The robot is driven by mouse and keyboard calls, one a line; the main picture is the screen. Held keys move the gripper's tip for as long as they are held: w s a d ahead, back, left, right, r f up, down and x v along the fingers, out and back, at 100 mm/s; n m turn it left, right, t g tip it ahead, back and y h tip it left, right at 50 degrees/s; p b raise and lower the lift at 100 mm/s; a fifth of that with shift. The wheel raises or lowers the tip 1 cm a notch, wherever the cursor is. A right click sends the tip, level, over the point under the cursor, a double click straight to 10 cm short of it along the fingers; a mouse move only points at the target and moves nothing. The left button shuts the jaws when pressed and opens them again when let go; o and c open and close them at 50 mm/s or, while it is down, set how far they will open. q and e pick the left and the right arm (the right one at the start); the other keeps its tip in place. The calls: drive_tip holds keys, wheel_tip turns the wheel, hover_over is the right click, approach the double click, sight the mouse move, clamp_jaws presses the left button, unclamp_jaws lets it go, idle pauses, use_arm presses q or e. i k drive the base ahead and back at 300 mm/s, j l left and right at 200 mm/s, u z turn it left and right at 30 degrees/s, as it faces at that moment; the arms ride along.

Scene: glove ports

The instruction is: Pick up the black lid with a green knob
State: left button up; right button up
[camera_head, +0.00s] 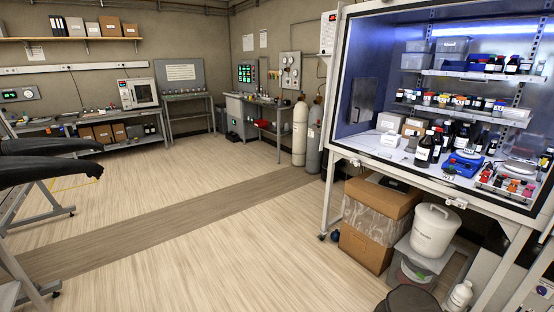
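I see no black lid with a green knob that I can make out in this view. Neither of my grippers shows in the head view. The small items on the far benches and inside the lit cabinet are too small to tell apart fully.
Two black gloves or sleeves (45,146) reach in from the left edge. A lit cabinet (343,70) with bottles stands at right on a white frame. Beneath it are cardboard boxes (365,248) and a white lidded bucket (434,232). Gas cylinders (300,133) stand behind. The middle floor is clear.

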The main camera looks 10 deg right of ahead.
sight(450, 170)
drive_tip(key=i+z, duration=0.3)
drive_tip(key=i, duration=0.15)
drive_tip(key=i+z, duration=0.25)
drive_tip(key=i, duration=0.2)
drive_tip(key=i+z, duration=0.35)
drive_tip(key=i, duration=0.2)
drive_tip(key=i+j+z, duration=0.15)
drive_tip(key=i+z, duration=0.15)
drive_tip(key=i, duration=0.2)
drive_tip(key=i+z, duration=0.3)
drive_tip(key=z, duration=0.15)
drive_tip(key=i+j+z, duration=0.15)
drive_tip(key=z, duration=0.3)
drive_tip(key=i+j+z, duration=0.2)
drive_tip(key=i+z, duration=0.25)
drive_tip(key=i+j+z, duration=0.45)
drive_tip(key=k+l, duration=0.1)
